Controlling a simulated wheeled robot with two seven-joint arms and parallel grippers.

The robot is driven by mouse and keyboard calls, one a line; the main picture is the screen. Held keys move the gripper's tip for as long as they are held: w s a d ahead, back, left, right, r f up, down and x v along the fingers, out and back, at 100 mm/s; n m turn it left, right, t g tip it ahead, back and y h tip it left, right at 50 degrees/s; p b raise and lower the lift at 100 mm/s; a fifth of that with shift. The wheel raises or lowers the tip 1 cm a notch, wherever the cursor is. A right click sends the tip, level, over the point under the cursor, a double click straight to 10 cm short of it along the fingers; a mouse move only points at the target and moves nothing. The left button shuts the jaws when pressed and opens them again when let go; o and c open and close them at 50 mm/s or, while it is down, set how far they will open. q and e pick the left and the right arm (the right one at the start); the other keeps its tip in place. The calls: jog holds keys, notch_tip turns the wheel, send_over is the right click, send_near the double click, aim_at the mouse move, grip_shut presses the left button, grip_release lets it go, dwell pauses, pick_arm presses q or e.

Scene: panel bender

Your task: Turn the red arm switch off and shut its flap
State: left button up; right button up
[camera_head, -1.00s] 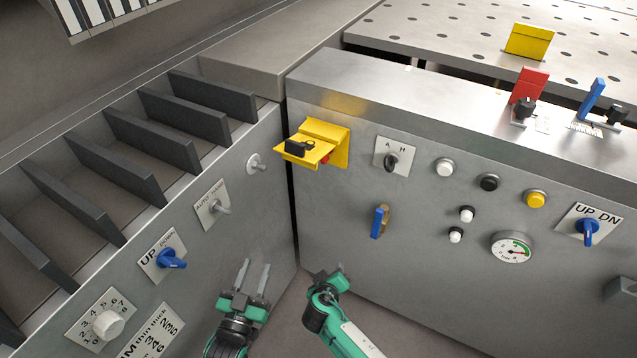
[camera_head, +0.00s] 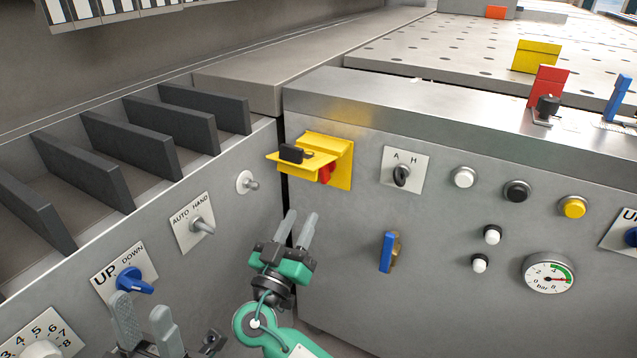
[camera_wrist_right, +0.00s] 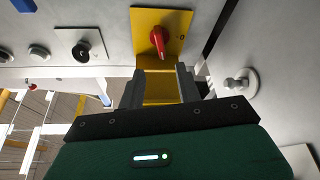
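The red arm switch (camera_head: 325,173) sits on a yellow plate (camera_head: 342,165) on the front panel; its knob (camera_wrist_right: 158,41) shows clearly in the right wrist view, with a "0" mark to its right. Its yellow flap (camera_head: 312,162) is open and juts out from the plate, with a black piece (camera_head: 291,153) on it. In the right wrist view the flap (camera_wrist_right: 160,88) appears between the fingers. My right gripper (camera_head: 301,215) is open and empty, below the flap in the head view. My left gripper (camera_head: 142,308) is open and empty at the lower left.
An AUTO/HAND switch (camera_head: 202,225), a blue UP/DOWN knob (camera_head: 130,282) and a grey stud (camera_head: 248,184) are on the left panel. An A/H key switch (camera_head: 401,175), a blue lever (camera_head: 386,252) and a gauge (camera_head: 549,273) are right of the flap.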

aim_at(321, 175)
jog(key=x, duration=1)
jog(key=shift+w+d, duration=0.15)
jog(key=shift+w, duration=0.25)
grip_shut()
